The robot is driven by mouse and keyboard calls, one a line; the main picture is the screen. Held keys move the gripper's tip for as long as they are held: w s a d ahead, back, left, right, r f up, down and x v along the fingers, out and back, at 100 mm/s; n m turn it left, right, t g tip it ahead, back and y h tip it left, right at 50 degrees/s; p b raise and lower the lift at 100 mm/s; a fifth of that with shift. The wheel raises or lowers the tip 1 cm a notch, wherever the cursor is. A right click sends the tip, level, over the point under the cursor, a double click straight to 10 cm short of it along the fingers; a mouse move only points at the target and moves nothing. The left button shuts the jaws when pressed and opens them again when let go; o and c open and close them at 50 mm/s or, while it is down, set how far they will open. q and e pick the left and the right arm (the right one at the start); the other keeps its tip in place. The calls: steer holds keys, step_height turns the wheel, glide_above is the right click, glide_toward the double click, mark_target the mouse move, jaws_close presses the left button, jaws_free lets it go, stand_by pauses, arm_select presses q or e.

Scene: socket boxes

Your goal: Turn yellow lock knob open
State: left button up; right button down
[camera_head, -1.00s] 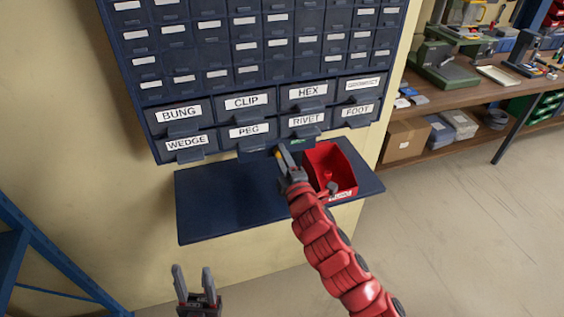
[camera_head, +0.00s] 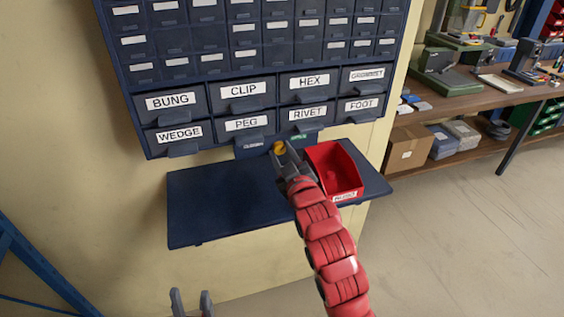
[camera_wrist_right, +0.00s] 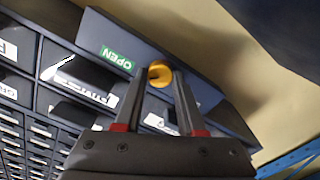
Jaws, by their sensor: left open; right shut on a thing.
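The yellow lock knob (camera_head: 278,148) is at the lower edge of the blue drawer cabinet, between a closed label (camera_head: 253,145) on its left and a green open label (camera_head: 298,136) on its right. My right gripper (camera_head: 283,150) is shut on the knob, its fingers hiding part of it. In the right wrist view the knob (camera_wrist_right: 159,73) sits between the two fingertips of the gripper (camera_wrist_right: 160,78), and the green OPEN label (camera_wrist_right: 116,58) appears upside down beside it. My left gripper (camera_head: 190,298) is open and empty at the bottom edge of the head view.
A dark blue shelf (camera_head: 215,205) juts out below the cabinet (camera_head: 225,70). A red bin (camera_head: 345,185) stands on it just right of my right gripper; the shelf's left part is bare. A workbench (camera_head: 470,100) stands at the right, and a blue frame (camera_head: 35,265) at the lower left.

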steer(key=shift+f+m+b, duration=0.15)
steer(key=shift+m+b, duration=0.9)
steer(key=shift+m, duration=0.65)
steer(key=c, duration=0.5)
jaws_free()
